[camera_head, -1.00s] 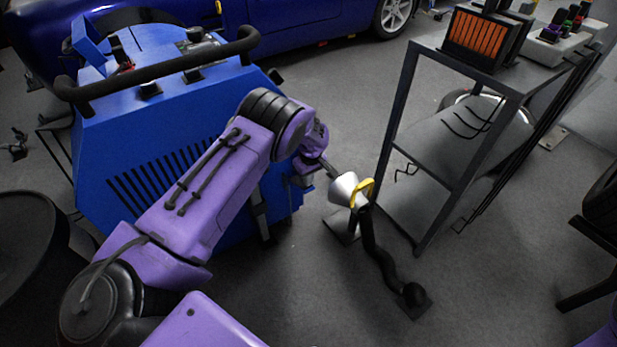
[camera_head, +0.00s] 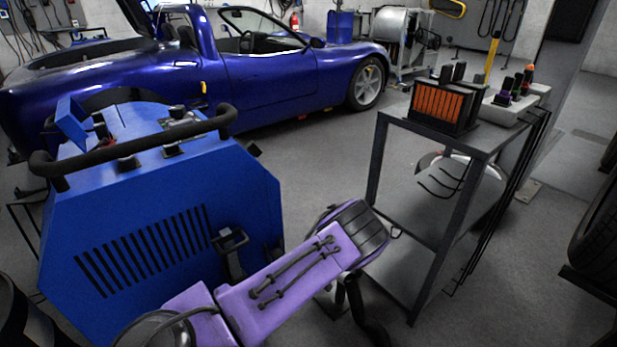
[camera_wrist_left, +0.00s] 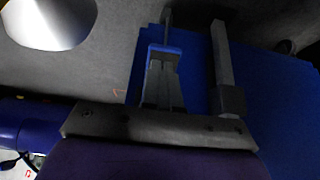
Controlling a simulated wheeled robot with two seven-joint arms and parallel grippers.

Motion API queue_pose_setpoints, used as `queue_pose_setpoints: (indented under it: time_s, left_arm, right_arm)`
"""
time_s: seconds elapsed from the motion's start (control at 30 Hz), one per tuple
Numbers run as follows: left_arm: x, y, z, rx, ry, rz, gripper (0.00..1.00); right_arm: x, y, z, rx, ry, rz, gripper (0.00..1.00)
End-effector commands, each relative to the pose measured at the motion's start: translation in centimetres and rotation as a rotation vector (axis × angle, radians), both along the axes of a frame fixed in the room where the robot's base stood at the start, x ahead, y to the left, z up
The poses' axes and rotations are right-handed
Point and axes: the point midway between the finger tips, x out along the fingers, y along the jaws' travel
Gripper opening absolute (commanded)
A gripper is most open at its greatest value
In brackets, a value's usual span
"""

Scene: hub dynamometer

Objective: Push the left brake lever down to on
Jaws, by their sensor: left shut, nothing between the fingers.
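The blue machine (camera_head: 150,240) stands at the left in the head view, with a black handlebar across its top. A black lever-like part (camera_head: 232,250) sits on its lower right front; I cannot tell for sure whether it is the left brake lever. In the head view my left forearm reaches across low in front, and its gripper is hidden. In the left wrist view my left gripper (camera_wrist_left: 164,62) is shut and empty, with blue panelling (camera_wrist_left: 270,100) beside it. A dark bar (camera_wrist_left: 222,65) lies just right of the fingers. My right gripper is not in view.
A grey metal shelf cart (camera_head: 440,190) with an orange-slotted box (camera_head: 440,103) stands right of the machine. A blue car (camera_head: 270,75) is behind. A silver cone (camera_wrist_left: 50,20) shows at the wrist view's top left. Grey floor lies open between machine and cart.

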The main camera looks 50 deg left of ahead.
Motion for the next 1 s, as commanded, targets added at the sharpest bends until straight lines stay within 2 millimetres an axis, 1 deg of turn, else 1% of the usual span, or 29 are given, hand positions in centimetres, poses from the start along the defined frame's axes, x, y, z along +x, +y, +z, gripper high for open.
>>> queue_pose_setpoints:
  time_s: [0.03,0.3,0.5,1.0]
  left_arm:
    - [0.0,0.0,-0.9,0.0,0.0,-0.001,0.0]
    - [0.1,0.0,-2.2,-0.001,0.0,-0.002,0.0]
    - [0.2,0.0,-2.5,-0.001,0.001,-0.003,0.0]
    - [0.1,0.0,-2.5,-0.001,0.002,-0.003,0.0]
  right_arm:
    - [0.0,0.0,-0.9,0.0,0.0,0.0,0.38]
    - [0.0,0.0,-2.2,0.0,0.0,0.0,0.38]
    - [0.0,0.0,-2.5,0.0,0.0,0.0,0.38]
    - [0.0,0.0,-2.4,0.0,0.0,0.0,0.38]
